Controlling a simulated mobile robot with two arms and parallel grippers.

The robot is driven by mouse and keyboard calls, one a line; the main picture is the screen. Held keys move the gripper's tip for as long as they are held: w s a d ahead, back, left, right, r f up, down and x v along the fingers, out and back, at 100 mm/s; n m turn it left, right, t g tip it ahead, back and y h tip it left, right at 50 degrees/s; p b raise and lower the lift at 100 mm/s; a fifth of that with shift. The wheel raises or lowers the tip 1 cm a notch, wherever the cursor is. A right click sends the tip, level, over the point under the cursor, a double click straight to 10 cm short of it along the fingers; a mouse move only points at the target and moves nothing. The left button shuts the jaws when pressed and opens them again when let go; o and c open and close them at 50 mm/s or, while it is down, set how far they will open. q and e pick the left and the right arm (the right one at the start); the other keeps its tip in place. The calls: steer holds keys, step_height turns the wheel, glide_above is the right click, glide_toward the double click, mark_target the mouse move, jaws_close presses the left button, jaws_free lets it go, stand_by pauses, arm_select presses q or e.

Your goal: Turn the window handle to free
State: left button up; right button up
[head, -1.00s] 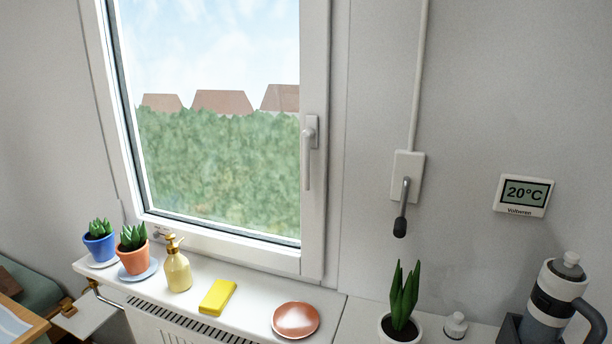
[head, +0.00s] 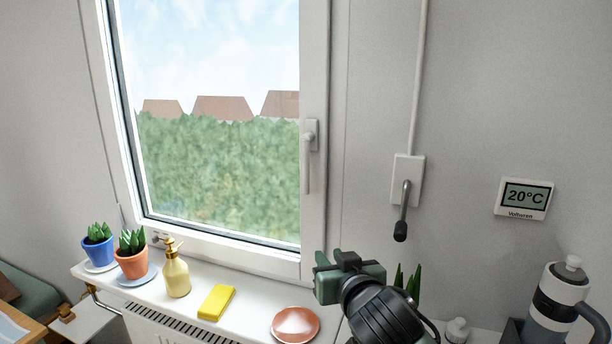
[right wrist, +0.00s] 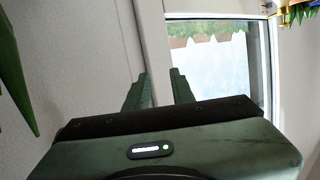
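The white window handle (head: 308,165) sits on the right side of the white window frame (head: 314,60), its lever pointing straight down. The window looks shut. My right gripper (head: 334,260) has come in from below, in front of the wall and lower right corner of the frame. It is below and a little right of the handle, apart from it. In the right wrist view its two fingers (right wrist: 159,82) stand apart with nothing between them. I cannot make out the handle in that view. My left gripper is not in view.
On the sill stand two potted plants (head: 132,262), a yellow soap bottle (head: 176,275), a yellow sponge (head: 216,301) and a reddish dish (head: 295,324). A crank (head: 403,212) hangs on the wall right of the window. My gripper partly hides a green plant (head: 413,283).

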mark_target(307, 177)
steer(key=w+a+r+t+y, duration=0.1)
steer(key=w+a+r, duration=0.1)
steer(key=r, duration=0.5)
steer(key=w+a+r+t, duration=0.1)
steer(key=w+r+t, duration=0.1)
steer(key=r, duration=0.5)
steer(key=shift+n, duration=0.3)
steer(key=x, duration=0.2)
steer(key=p+x, duration=0.1)
steer(key=x, duration=0.1)
steer(key=p+x, duration=0.1)
steer(key=x, duration=0.2)
steer(key=shift+f, duration=0.4)
steer(key=shift+w, duration=0.1)
jaws_close()
